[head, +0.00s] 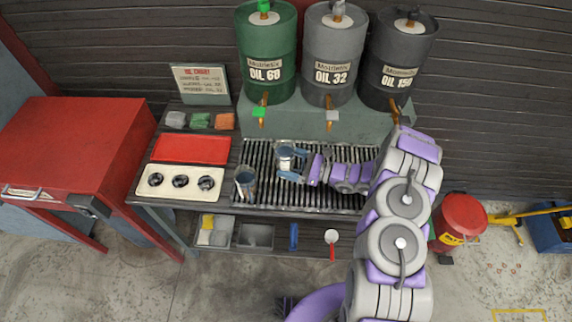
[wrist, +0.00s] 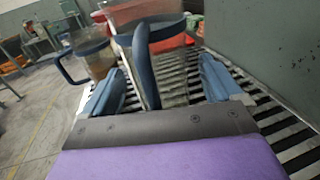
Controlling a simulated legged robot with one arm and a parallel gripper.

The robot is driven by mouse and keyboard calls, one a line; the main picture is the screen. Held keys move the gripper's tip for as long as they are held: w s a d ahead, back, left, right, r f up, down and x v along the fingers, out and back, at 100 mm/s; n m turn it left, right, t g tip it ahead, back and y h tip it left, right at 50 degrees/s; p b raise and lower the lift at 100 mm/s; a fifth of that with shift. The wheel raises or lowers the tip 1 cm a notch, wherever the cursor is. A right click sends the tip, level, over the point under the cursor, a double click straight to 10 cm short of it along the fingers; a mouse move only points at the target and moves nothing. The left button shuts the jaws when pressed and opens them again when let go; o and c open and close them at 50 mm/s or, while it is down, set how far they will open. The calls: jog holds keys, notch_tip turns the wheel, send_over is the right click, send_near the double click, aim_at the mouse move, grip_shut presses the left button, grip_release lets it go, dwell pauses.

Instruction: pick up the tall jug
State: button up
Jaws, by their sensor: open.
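Two clear jugs with blue rims and handles stand on the slatted rack. The back jug (head: 286,154) is directly in front of my gripper (head: 294,167). In the wrist view this jug (wrist: 168,50) is ahead, and its blue handle (wrist: 147,68) points at me between the two blue fingers. My gripper (wrist: 161,82) is open, with a gap visible on each side of the handle. The other jug (head: 245,184) stands nearer the front left, and it shows at left in the wrist view (wrist: 92,57). I cannot tell for sure which jug is taller.
The slatted rack (head: 330,200) is on a bench below three oil drums (head: 267,55) with taps. A red cabinet (head: 70,140) stands farther left.

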jog(key=shift+c, duration=0.3)
jog(key=shift+d+r, duration=0.1)
jog(key=c, duration=1.3)
